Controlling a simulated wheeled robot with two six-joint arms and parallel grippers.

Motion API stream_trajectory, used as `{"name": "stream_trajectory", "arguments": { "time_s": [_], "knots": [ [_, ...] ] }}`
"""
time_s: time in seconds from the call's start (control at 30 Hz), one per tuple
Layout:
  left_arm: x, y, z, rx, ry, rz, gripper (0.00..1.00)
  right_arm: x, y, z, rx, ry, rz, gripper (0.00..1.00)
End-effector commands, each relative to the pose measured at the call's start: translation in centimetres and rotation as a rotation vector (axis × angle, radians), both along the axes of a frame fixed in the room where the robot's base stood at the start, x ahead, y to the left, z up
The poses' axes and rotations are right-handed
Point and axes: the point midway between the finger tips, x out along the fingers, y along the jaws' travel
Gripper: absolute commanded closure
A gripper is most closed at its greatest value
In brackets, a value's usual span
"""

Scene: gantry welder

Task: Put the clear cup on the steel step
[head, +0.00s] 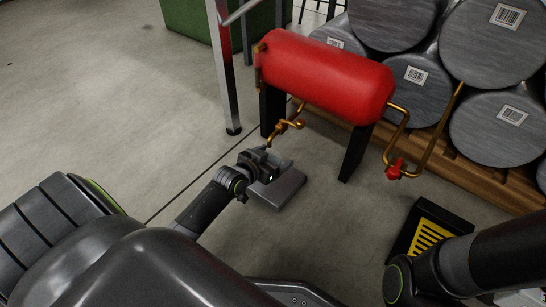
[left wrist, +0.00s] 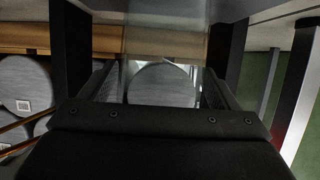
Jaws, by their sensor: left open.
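The steel step (head: 277,190) is a low grey block on the floor in front of the red tank. The clear cup (head: 284,163) shows faintly over its far part, beside my left gripper (head: 268,160). In the left wrist view, the clear cup (left wrist: 165,62) is a see-through shape between the open fingers of my left gripper (left wrist: 165,88). A grey slab along the top edge there looks like the steel step (left wrist: 165,10). I cannot tell whether the fingers touch the cup or whether it rests on the step. My right gripper is out of view.
A red tank (head: 325,75) on dark legs stands just behind the step, with brass pipes (head: 290,125) low at its front. Grey drums (head: 500,120) are stacked at the right. A yellow-and-black box (head: 430,233) is on the floor. Floor at the left is clear.

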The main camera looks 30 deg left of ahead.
Motion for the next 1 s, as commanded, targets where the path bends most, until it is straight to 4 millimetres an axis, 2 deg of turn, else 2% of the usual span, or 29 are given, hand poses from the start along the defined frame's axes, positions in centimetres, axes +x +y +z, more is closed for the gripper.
{"name": "stream_trajectory", "arguments": {
  "time_s": [0.17,0.27,0.7,0.83,1.0],
  "knots": [
    [0.0,0.0,0.6,0.0,-0.001,0.0,0.17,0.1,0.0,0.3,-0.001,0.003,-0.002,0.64],
    [-1.1,0.1,1.0,0.0,0.002,0.0,0.17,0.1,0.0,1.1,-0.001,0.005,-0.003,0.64],
    [-8.7,0.7,4.4,0.0,0.002,0.0,0.17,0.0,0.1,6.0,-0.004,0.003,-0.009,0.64],
    [-10.2,0.8,4.7,0.0,0.002,0.0,0.17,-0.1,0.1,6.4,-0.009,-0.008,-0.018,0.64],
    [-11.0,0.9,5.0,0.0,0.0,0.0,0.17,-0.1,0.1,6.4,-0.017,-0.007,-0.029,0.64]
  ]
}}
